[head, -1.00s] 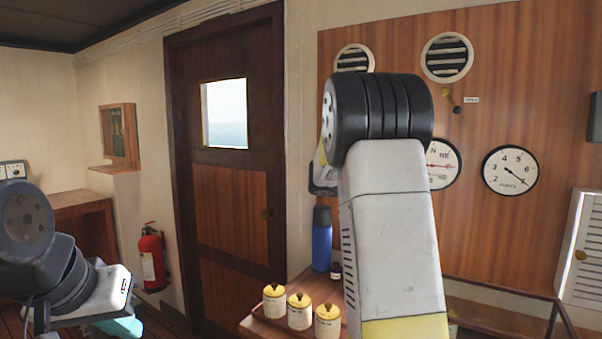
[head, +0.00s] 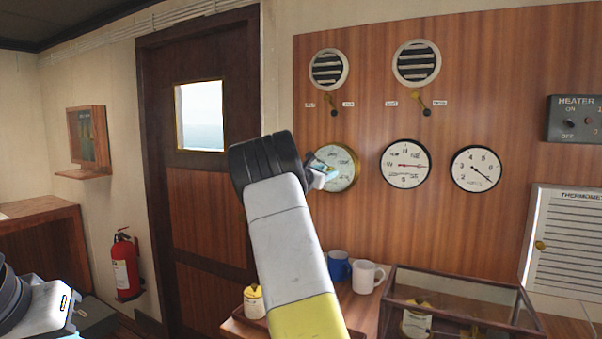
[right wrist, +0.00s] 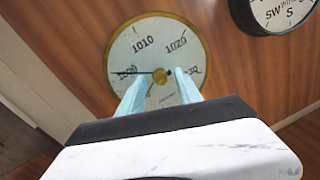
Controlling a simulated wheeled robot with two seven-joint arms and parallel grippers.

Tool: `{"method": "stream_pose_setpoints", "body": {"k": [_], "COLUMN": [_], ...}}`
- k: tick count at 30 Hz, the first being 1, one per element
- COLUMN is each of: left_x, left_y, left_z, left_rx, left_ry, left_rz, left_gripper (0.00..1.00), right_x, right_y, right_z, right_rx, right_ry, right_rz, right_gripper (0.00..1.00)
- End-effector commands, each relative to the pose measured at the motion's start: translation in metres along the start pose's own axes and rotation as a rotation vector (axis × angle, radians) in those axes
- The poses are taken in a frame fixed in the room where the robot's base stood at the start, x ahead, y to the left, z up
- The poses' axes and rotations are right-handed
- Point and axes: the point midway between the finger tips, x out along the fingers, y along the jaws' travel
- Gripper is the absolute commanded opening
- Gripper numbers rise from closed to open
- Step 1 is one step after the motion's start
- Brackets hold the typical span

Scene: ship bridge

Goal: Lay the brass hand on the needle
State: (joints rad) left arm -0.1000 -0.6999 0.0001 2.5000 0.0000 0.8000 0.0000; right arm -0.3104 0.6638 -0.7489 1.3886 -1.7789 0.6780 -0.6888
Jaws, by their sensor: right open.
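The barometer (head: 342,158), a round pale dial with a brass rim, hangs on the wood panel. In the right wrist view its face (right wrist: 157,45) shows a brass knob (right wrist: 160,76) at the centre and a thin dark needle (right wrist: 135,73) pointing left towards 1000. I cannot make out the brass hand apart from the knob. My right gripper (head: 325,172) is at the dial, open, its pale blue fingers (right wrist: 163,80) on either side of the knob. Contact cannot be told. My left gripper (head: 50,308) is partly in view at the lower left, its fingers mostly out of sight.
A compass-marked dial (head: 405,164) and another dial (head: 475,168) hang to the right of the barometer. Below are a blue mug (head: 339,268), a white mug (head: 366,277), a yellow-lidded jar (head: 253,301) and a glass-topped case (head: 455,291). Vents with brass levers are above.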

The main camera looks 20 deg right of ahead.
Motion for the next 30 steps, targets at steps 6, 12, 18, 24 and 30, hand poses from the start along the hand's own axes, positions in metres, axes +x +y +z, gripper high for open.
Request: {"method": "stream_pose_setpoints", "body": {"k": [6, 12, 18, 24, 30], "left_x": [0.0, 0.0, 0.0, 0.0, 0.0], "left_y": [0.0, 0.0, 0.0, 0.0, 0.0], "left_z": [0.0, 0.0, 0.0, 0.0, 0.0], "left_rx": [0.0, 0.0, 0.0, 0.0, 0.0], "left_ry": [0.0, 0.0, 0.0, 0.0, 0.0], "left_rz": [0.0, 0.0, 0.0, 0.0, 0.0], "left_gripper": [0.0, 0.0, 0.0, 0.0, 0.0], "right_x": [0.0012, 0.001, 0.0009, 0.001, 0.0008], "right_y": [0.0001, 0.0001, 0.0, -0.0001, 0.0004], "right_z": [0.0001, 0.0, 0.0, 0.0001, 0.0004], "right_rx": [0.001, 0.001, 0.001, 0.022, 0.107], "right_ry": [0.0, 0.001, 0.001, 0.003, 0.014], "right_rz": [0.0, 0.0, 0.0, -0.001, -0.003], "right_gripper": [0.41, 0.1, 0.0, 0.0, 0.0]}}
